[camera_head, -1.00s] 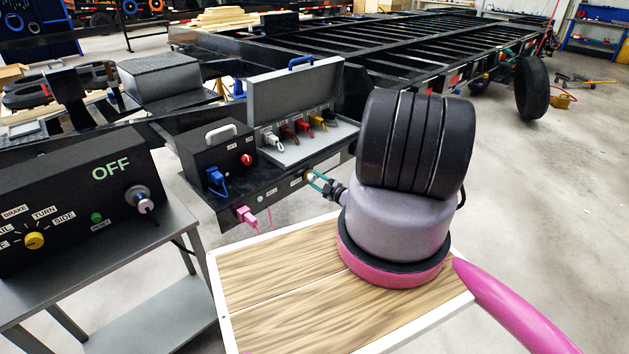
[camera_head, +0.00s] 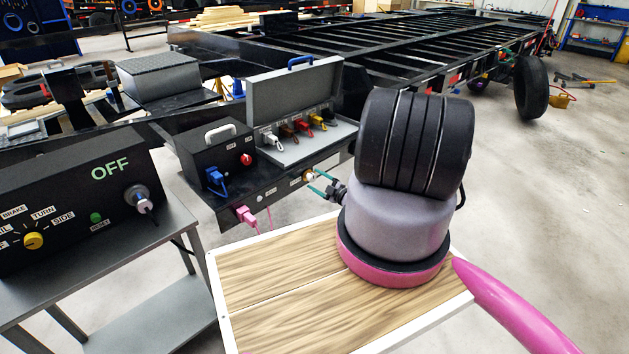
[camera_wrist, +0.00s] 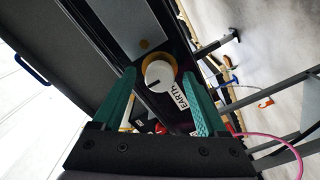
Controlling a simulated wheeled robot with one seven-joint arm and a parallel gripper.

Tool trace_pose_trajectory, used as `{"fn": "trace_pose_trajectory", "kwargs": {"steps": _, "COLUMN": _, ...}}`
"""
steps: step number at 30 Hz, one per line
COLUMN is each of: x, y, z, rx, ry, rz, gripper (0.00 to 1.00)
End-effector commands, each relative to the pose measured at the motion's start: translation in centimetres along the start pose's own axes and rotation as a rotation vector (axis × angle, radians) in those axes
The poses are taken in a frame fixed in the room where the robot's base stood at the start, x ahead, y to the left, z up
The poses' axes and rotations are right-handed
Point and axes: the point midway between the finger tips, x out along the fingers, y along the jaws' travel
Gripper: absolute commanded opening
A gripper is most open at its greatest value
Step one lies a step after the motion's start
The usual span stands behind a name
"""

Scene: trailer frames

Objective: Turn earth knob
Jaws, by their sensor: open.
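The earth knob (camera_wrist: 159,76) is a round white knob with a dark slot and a yellow ring behind it. It is on the dark trailer panel beside a white EARTH label (camera_wrist: 182,97). In the head view the knob (camera_head: 309,176) is small, on the trailer's front face. My gripper (camera_wrist: 159,75) has two teal fingers, open, one to each side of the knob in the wrist view, with gaps visible. In the head view my gripper (camera_head: 318,181) is just right of the knob; whether its tips reach around it I cannot tell.
A black box with a blue plug (camera_head: 215,178) and an open case (camera_head: 290,95) with colored plugs stand above the panel. A pink plug (camera_head: 246,214) with a cord hangs lower left. A control box reading OFF (camera_head: 110,169) stands at left.

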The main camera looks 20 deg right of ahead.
Motion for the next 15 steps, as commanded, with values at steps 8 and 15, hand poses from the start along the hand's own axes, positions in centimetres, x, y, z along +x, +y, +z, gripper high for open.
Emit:
{"fn": "trace_pose_trajectory", "kwargs": {"steps": 8, "x": -5.8, "y": 0.0, "z": 0.1, "rx": 0.003, "ry": -0.004, "rz": 0.001, "gripper": 0.75}}
{"fn": "trace_pose_trajectory", "kwargs": {"steps": 15, "x": -8.8, "y": 0.0, "z": 0.1, "rx": 0.001, "ry": -0.002, "rz": 0.000, "gripper": 0.75}}
